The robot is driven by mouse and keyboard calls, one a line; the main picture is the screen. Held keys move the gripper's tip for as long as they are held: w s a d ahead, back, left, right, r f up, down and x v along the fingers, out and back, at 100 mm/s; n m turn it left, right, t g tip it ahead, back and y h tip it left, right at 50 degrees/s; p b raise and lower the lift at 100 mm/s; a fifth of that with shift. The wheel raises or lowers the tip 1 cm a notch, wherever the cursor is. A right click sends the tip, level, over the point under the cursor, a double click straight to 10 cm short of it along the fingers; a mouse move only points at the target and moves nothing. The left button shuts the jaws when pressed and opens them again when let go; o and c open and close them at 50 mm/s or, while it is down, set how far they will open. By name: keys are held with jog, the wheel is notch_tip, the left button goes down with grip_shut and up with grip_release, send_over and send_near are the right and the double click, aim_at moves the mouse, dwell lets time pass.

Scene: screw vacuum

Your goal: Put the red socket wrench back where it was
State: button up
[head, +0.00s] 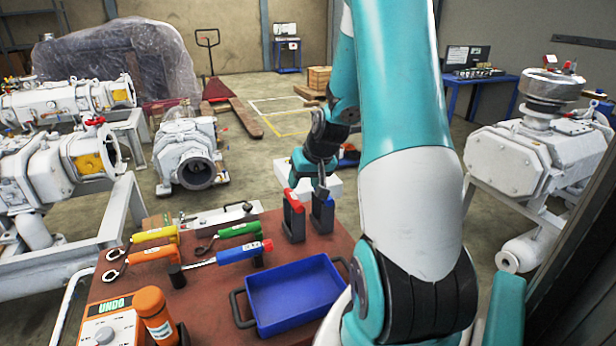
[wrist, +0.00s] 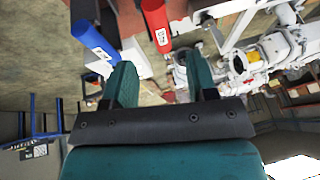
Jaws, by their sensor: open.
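The red socket wrench (head: 291,198) appears to stand upright in a dark holder at the back right of the reddish-brown table, its red top showing. In the wrist view its red handle (wrist: 156,25) with a white label lies beyond the fingertips, roughly in line with the gap between them. A blue tool (head: 325,211) stands just to its right, and its blue handle also shows in the wrist view (wrist: 93,40). My gripper (head: 318,180) is just above and behind these two. Its green fingers (wrist: 158,68) are open and nothing is between them. The red wrench's lower end is hidden.
A blue tray (head: 338,262) lies on the table (head: 210,290) in front. Left of it lie wrenches with blue (head: 240,252), green (head: 238,230), yellow (head: 155,235) and orange (head: 152,254) handles. An UNDO dial box (head: 110,322) and orange bottle (head: 155,315) stand at the front left.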

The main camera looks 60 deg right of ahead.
jog(key=shift+v, duration=1.6)
jog(key=a+r+n+g+y, duration=0.15)
jog(key=a+r+n, duration=0.25)
jog(key=a, duration=1)
jog(key=a+r+n+y, duration=0.3)
jog(key=a, duration=1)
jog(key=s+a+r+n+g, duration=0.3)
jog(key=s+a+n, duration=0.3)
jog(key=s+a, duration=0.7)
jog(key=shift+s+a+n+g, duration=0.25)
jog(key=shift+s+n+g, duration=0.15)
jog(key=shift+s, duration=0.35)
jog(key=shift+r+y, duration=0.1)
jog(key=shift+y, duration=0.15)
